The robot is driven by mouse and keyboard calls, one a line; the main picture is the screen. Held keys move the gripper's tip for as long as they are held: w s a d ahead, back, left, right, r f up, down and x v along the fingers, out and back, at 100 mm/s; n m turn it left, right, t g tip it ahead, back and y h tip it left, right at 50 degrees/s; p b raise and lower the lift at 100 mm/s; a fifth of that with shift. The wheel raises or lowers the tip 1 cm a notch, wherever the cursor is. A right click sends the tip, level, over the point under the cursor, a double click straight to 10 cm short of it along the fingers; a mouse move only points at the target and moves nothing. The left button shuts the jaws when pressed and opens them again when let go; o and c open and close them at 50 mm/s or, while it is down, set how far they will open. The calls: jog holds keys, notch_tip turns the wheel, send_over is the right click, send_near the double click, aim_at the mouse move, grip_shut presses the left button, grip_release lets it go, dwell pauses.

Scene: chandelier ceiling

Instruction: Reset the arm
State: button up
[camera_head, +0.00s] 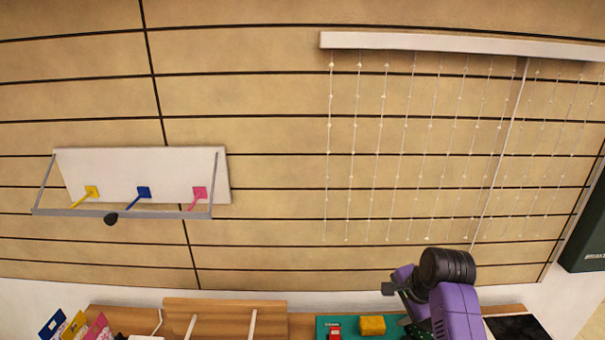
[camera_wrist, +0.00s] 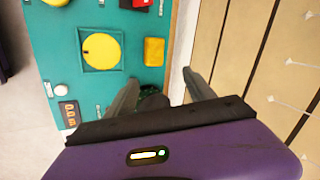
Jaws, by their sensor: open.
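My arm with its purple links and black joint shows at the lower right of the head view, in front of the panelled wall. My gripper (camera_wrist: 160,95) shows in the wrist view with its two dark fingers spread apart and nothing between them. In the head view the gripper's end is small and partly hidden by the arm. The gripper is above the edge of a teal board (camera_wrist: 60,50), which carries a yellow disc (camera_wrist: 101,51) and a yellow block (camera_wrist: 154,51).
A white rack (camera_head: 140,175) with yellow, blue and pink hooks is on the wall at left. Beaded strands (camera_head: 405,150) hang from a white rail (camera_head: 450,43) at right. A dark box (camera_head: 588,235) is at the far right. Wooden shelving (camera_head: 225,303) stands low in front.

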jog(key=s+a+r+n+t, duration=0.1)
jog(key=s+r+n+t, duration=0.1)
jog(key=s, duration=1.4)
jog(key=s+a+r+n+t, duration=0.1)
jog(key=s+r+n+t, duration=0.2)
jog(key=s, duration=1.4)
jog(key=s+a+r+n+t+h, duration=0.1)
jog(key=s+r+n+t, duration=0.2)
jog(key=s+n, duration=0.6)
jog(key=s+t, duration=0.1)
jog(key=s, duration=0.7)
jog(key=shift+t, duration=0.4)
jog(key=shift+s, duration=0.1)
jog(key=shift+c, duration=0.4)
